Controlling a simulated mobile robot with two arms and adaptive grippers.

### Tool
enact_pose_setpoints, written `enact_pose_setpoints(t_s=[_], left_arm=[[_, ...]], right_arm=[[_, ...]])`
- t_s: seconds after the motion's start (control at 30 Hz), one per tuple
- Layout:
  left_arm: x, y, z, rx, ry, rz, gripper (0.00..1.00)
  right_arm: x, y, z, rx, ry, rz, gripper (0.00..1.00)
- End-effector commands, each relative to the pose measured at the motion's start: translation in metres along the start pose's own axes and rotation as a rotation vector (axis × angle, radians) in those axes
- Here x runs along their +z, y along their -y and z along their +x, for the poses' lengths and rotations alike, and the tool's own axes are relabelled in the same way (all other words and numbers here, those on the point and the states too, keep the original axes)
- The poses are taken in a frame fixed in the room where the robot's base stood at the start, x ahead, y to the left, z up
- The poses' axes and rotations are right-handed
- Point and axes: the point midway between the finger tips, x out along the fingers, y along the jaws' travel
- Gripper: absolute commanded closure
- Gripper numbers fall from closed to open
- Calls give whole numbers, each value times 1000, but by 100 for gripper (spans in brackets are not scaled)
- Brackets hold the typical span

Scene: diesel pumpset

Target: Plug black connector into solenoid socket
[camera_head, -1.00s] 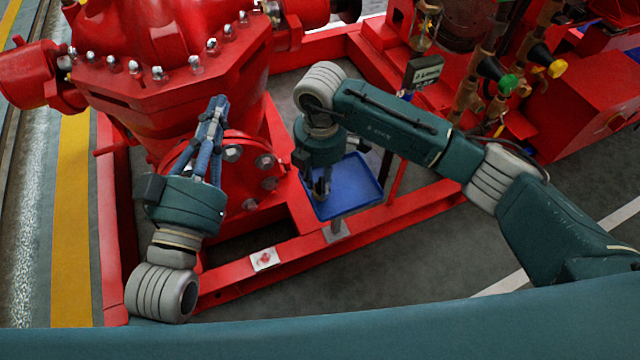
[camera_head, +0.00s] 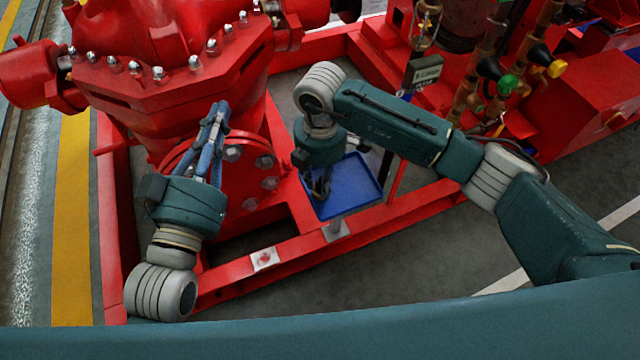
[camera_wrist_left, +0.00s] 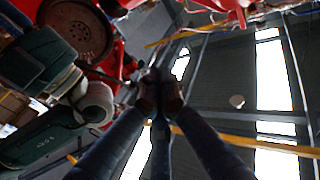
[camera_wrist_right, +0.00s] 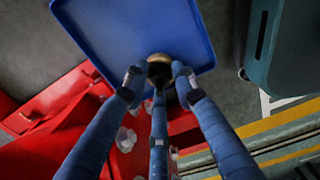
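A small black piece with a tan end, likely the black connector (camera_wrist_right: 160,63), shows between the fingertips of my right gripper (camera_wrist_right: 158,78) in the right wrist view. The fingers stand apart on either side of it; whether they touch it is unclear. In the head view, my right gripper (camera_head: 320,188) points down over the blue tray (camera_head: 362,183). My left gripper (camera_head: 217,108) points up beside the red pump housing, its fingers drawn together and seemingly empty. Its fingertips also meet in the left wrist view (camera_wrist_left: 160,88). I cannot make out the solenoid socket.
The red pump housing (camera_head: 170,60) with bolted flanges stands at the upper left. A red base frame (camera_head: 300,252) runs around it and under the tray. Brass valves with green (camera_head: 507,83) and yellow knobs stand at the upper right. Grey floor lies free in front.

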Motion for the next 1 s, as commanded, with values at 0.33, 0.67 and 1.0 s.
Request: enact_pose_setpoints(t_s=[0.33,0.67,1.0], left_arm=[[7,0,0,0,31,0,100],[18,1,-1,-3,78,2,100],[26,2,-3,-4,112,2,100]], right_arm=[[0,0,0,0,0,0,73],[0,0,0,0,0,0,73],[0,0,0,0,0,0,73]])
